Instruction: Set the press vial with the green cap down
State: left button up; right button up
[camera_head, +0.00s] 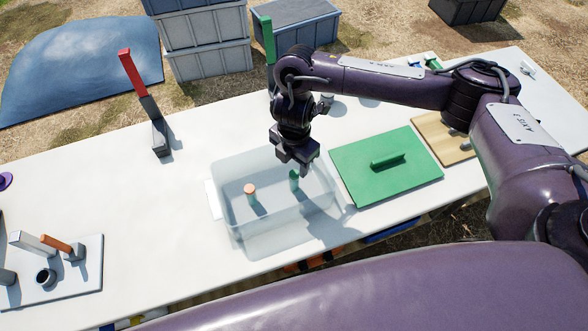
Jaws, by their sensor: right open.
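The press vial with the green cap (294,180) stands upright, as far as I can see, inside a clear, translucent bin (262,236) on the white table. My right gripper (296,164) is open just above the green cap, with its fingers close to it. I cannot tell whether they touch the cap. A second vial with an orange cap (250,190) stands in the same bin, to the left. My left gripper is not in view.
A green lid with a handle (388,160) lies right of the bin, and a wooden board (437,137) lies beyond it. A tall red-topped post (133,73) stands at the back left. A tray (85,275) with several fittings is at the front left. The table between is clear.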

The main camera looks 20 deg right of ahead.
aim_at(294, 174)
notch_tip(294, 174, up, 4)
jog(key=shift+r, duration=0.2)
dwell(0.6)
